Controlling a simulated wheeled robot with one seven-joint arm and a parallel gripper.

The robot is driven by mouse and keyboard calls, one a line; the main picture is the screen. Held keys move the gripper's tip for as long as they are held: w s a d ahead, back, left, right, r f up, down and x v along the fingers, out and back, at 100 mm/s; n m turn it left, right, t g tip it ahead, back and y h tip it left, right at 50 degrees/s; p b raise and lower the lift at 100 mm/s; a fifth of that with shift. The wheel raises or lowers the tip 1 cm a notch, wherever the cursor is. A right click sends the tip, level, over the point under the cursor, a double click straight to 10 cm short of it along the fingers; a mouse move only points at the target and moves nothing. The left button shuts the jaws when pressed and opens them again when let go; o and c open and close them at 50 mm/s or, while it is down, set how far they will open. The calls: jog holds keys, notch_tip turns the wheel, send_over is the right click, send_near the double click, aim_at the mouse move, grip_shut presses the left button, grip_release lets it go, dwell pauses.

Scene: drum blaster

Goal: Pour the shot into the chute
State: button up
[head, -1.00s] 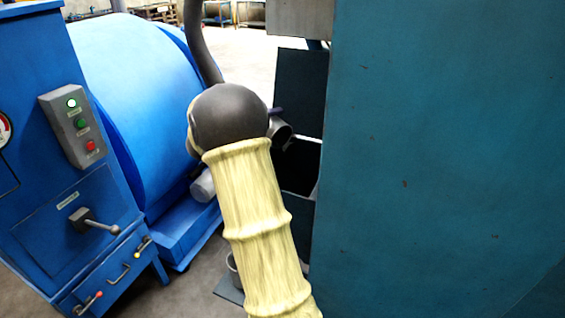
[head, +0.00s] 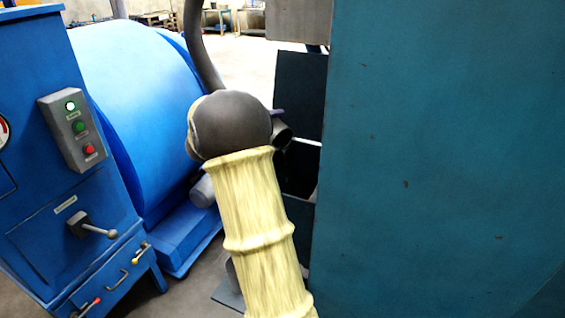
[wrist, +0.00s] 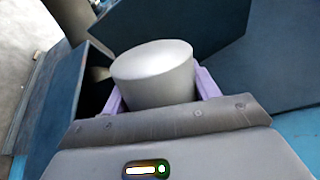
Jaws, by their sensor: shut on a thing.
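My gripper (head: 278,114) shows in the head view only as a bit of purple finger beyond my arm's dark joint. In the wrist view its purple fingers (wrist: 160,85) are shut on both sides of a grey metal cup (wrist: 152,75). The cup also shows in the head view (head: 283,133), tilted and partly hidden by my arm. No shot can be seen. A dark opening between dark panels (head: 298,168) lies just right of and below the cup. It looks like the chute, but I cannot tell for sure.
A large teal cabinet wall (head: 440,160) stands close on the right. A blue drum (head: 140,90) and a blue control cabinet (head: 75,170) with a lit lamp, buttons and levers stand on the left. A grey hose (head: 200,45) hangs behind my arm. Bare floor shows behind.

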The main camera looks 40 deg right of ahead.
jog(key=shift+w, duration=0.1)
jog(key=shift+p, duration=0.4)
jog(key=shift+r+n+p, duration=0.15)
jog(key=shift+n+p, duration=0.15)
jog(key=shift+p, duration=0.55)
jog(key=shift+w+n+p, duration=0.3)
jog(key=shift+n+p, duration=0.1)
jog(key=shift+p, duration=0.85)
jog(key=n+p, duration=0.1)
jog(key=p, duration=0.2)
jog(key=shift+w+r, duration=0.1)
jog(key=shift+r, duration=0.1)
jog(key=shift+w+f, duration=0.1)
jog(key=shift+f, duration=0.25)
jog(key=shift+n+p, duration=0.3)
jog(key=shift+p, duration=0.35)
